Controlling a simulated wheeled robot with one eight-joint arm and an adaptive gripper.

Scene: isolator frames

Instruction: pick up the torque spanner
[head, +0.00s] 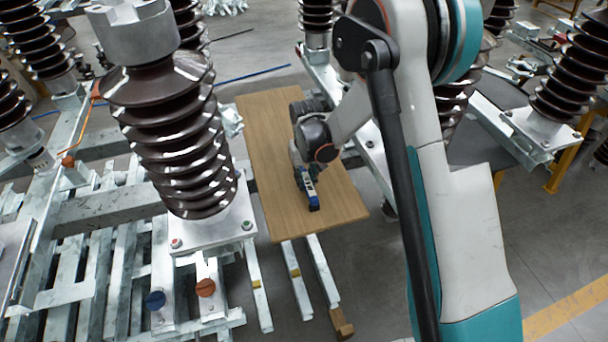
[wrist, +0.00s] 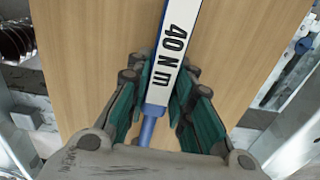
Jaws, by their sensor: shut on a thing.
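The torque spanner (wrist: 174,45) shows in the wrist view as a long blue tool with a white face marked "40 N m". In the head view the spanner (head: 312,192) shows as a short blue and dark piece below my gripper (head: 303,168), over the wooden board (head: 262,135). The rest of it is hidden by my gripper and arm. I cannot tell whether it touches the board.
Tall brown ribbed insulators (head: 175,130) stand left of the board, with others behind and at right. Galvanised steel frames (head: 100,210) surround the board. A small blue item (wrist: 303,46) lies right of the board in the wrist view. The board around the spanner is clear.

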